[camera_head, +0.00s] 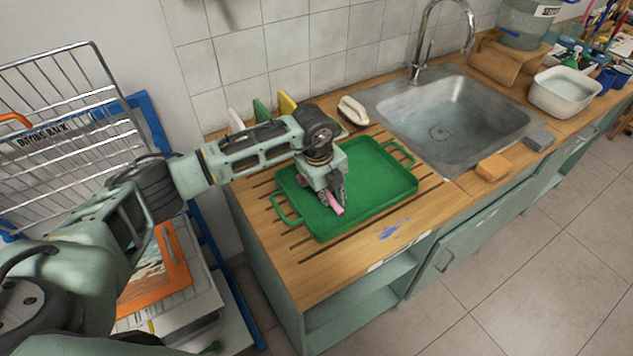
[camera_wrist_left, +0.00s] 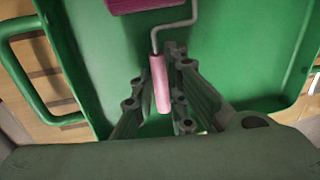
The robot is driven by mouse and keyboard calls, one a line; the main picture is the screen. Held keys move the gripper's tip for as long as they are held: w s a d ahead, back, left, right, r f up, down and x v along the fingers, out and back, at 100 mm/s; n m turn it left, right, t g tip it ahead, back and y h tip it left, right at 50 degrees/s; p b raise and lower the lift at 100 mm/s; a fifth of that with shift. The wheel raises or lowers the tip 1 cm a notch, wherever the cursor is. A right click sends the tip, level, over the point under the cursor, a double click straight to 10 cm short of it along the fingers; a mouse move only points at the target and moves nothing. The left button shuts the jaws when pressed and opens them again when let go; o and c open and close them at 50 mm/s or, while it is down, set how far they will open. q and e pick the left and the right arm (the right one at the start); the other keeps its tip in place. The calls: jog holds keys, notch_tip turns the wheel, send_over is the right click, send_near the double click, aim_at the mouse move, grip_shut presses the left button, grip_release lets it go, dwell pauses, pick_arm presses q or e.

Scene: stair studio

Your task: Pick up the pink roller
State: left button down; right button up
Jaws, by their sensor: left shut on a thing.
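The pink roller lies over the green tray, with its pink handle (camera_wrist_left: 160,84) below and its darker pink roller head (camera_wrist_left: 146,5) at the top of the left wrist view, joined by a bent metal rod. In the head view the pink handle (camera_head: 336,207) shows under my left gripper (camera_head: 331,197). My left gripper (camera_wrist_left: 160,95) is shut on the handle, one finger on each side. The green tray (camera_head: 385,196) sits on the wooden counter. I cannot tell whether the roller touches the tray floor. My right gripper is not in view.
A metal sink (camera_head: 450,120) with a tall tap is behind right of the tray. An orange sponge (camera_head: 493,167) lies at the counter's front. A wire drying rack (camera_head: 60,130) stands left.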

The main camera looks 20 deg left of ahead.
pick_arm(q)
jog(key=shift+r, duration=0.15)
jog(key=shift+w+r, duration=0.1)
jog(key=shift+r, duration=0.2)
jog(key=r+b, duration=0.1)
jog(key=d+r+b, duration=0.1)
jog(key=r, duration=0.1)
jog(key=shift+w+d+r, duration=0.1)
jog(key=shift+r, duration=0.15)
jog(key=w+d+r+b, duration=0.3)
jog(key=d+r, duration=0.3)
jog(key=d, duration=0.4)
jog(key=shift+r+b, duration=0.3)
jog(key=shift+b, duration=0.2)
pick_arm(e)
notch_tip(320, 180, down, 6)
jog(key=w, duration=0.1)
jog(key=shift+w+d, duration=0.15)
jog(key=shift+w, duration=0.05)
pick_arm(q)
jog(key=shift+w, duration=0.1)
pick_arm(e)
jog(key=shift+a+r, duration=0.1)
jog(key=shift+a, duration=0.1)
pick_arm(q)
jog(key=shift+a, duration=0.1)
